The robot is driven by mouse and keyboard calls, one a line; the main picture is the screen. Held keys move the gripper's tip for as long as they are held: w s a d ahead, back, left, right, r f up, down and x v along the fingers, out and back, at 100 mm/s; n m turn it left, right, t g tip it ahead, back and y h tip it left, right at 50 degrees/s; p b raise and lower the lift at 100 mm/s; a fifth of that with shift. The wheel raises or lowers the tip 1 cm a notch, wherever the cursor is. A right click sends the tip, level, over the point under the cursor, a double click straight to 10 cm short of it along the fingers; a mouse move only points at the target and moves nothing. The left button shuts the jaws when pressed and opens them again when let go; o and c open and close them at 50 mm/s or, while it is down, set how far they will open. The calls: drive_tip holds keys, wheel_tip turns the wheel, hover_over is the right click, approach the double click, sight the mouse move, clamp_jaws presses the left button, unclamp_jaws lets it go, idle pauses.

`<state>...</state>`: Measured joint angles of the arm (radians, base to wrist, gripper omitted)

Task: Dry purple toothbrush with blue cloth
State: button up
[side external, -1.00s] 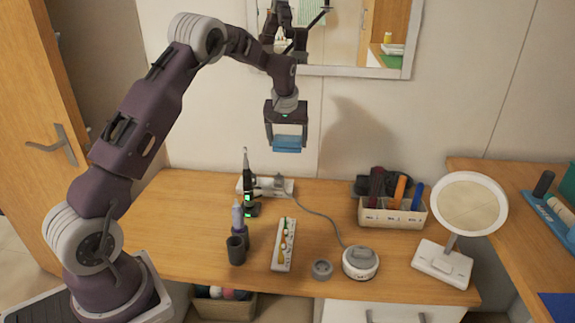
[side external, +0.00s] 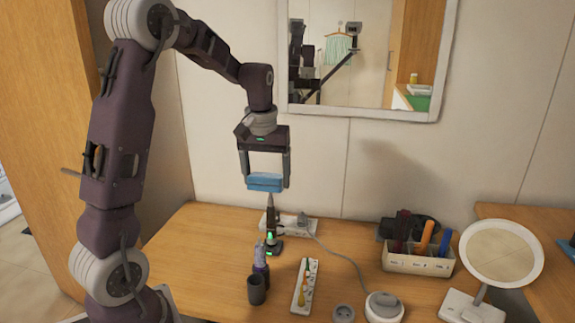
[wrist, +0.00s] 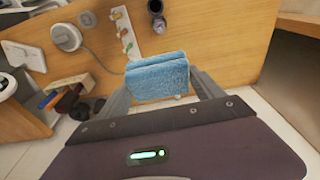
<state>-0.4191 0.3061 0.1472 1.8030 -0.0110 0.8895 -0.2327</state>
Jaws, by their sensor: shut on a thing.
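My gripper (side external: 265,179) is shut on the folded blue cloth (side external: 265,185), held level above the back of the wooden table. The cloth also shows between the fingers in the wrist view (wrist: 157,77). A slim dark upright brush-like item with green lights (side external: 274,238) stands just below the cloth in the side view; its top appears close under it, but I cannot tell whether they touch. A purple-grey upright item (side external: 261,258) stands in front of it. I cannot tell for sure which of these is the purple toothbrush.
A dark cup (side external: 256,289) and a white tray with small colored items (side external: 301,305) stand in front. A power strip (side external: 305,227) with a cable lies behind. A white organizer (side external: 416,264), a round white device (side external: 383,306) and a mirror (side external: 503,254) stand to the right.

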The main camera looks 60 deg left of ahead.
hover_over(259, 238)
drive_tip(key=f, duration=0.1)
drive_tip(key=shift+f, duration=5.05)
drive_tip(key=shift+f, duration=0.5)
